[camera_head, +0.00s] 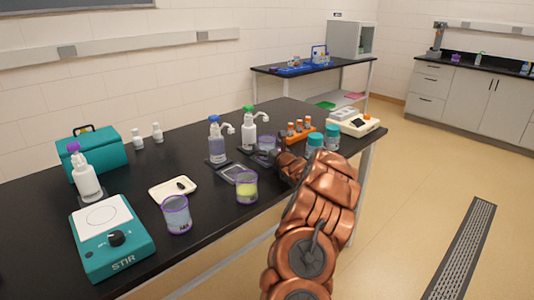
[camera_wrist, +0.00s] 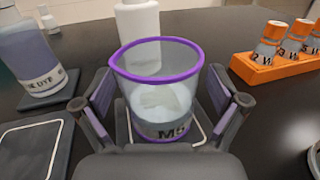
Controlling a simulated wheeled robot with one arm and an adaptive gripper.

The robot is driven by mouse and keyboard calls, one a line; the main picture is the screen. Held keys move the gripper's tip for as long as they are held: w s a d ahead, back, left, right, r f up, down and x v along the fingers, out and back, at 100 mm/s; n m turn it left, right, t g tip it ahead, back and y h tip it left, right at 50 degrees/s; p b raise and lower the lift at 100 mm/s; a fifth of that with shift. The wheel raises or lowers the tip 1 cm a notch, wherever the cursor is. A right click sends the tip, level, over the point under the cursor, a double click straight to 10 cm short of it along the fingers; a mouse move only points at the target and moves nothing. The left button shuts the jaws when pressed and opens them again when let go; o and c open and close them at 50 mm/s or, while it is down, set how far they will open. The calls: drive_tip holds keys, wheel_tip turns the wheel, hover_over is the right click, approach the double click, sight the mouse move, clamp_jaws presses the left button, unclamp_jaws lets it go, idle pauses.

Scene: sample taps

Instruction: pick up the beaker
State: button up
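A clear beaker with a purple rim (camera_wrist: 160,95) stands upright in front of my gripper in the wrist view. It has a pale content and a partly visible dark label low down, and stands on a dark pad with a light outline. In the head view this beaker (camera_head: 266,144) is by the green-topped pump bottle, partly hidden by my gripper (camera_head: 287,164). My gripper (camera_wrist: 160,108) is open, one finger on each side of the beaker. A narrow gap shows beside each finger; contact cannot be told for certain.
A green-topped pump bottle (camera_head: 249,128) stands right behind the beaker. A blue-topped dye bottle (camera_head: 216,142) is to the left. An orange rack (camera_wrist: 280,72) of small bottles is to the right. Two other purple-rimmed beakers (camera_head: 246,187) (camera_head: 176,214) stand nearer the front edge. Two teal-capped jars (camera_head: 315,142) stand beside my arm.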

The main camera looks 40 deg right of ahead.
drive_tip(key=c, duration=1.3)
drive_tip(key=shift+r, duration=0.1)
